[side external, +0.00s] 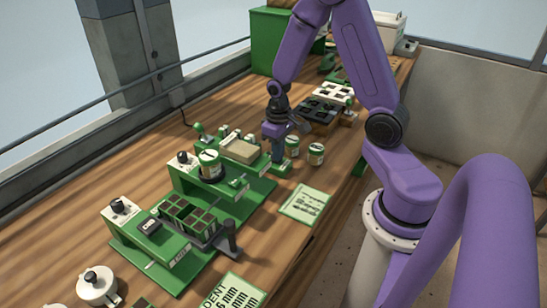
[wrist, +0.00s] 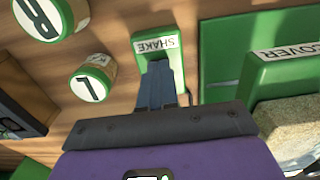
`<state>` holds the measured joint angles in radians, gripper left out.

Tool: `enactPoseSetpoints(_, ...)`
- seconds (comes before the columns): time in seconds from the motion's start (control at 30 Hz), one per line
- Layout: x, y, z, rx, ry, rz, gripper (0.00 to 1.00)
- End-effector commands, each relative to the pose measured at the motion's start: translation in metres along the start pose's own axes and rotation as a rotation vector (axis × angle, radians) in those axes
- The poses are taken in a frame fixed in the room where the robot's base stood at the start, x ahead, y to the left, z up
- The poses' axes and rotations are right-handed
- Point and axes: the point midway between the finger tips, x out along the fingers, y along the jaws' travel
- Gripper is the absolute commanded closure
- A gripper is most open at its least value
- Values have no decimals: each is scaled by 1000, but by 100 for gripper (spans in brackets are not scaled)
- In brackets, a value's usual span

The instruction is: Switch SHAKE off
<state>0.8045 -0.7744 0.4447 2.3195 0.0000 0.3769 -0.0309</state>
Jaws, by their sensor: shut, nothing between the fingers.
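The SHAKE switch box is a small green block with a white SHAKE label (wrist: 157,43) at the top middle of the wrist view. In the side view, a green block (side external: 279,171) shows under my fingers. My gripper (wrist: 160,68) is shut and empty, with its fingertips over the box just beside the label. It also shows in the side view (side external: 277,159), pointing down. The fingers hide the switch itself, so I cannot tell its position or whether the tips touch it.
A green unit labelled COVER (wrist: 285,55) stands close to the right in the wrist view. Two lidded jars, one marked L (wrist: 91,86) and one marked R (wrist: 45,14), stand to the left. A printed card (side external: 305,204) lies on the wooden bench, and a seedling tray (side external: 187,220) sits front left.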

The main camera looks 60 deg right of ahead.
Motion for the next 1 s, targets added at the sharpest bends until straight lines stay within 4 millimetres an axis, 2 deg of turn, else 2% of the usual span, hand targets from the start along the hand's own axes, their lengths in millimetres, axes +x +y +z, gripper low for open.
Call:
enactPoseSetpoints(0.8, -57, 0, -1, 1, 3, 0, 100)
enactPoseSetpoints(1.0, -66, 0, 0, 1, 1, 0, 100)
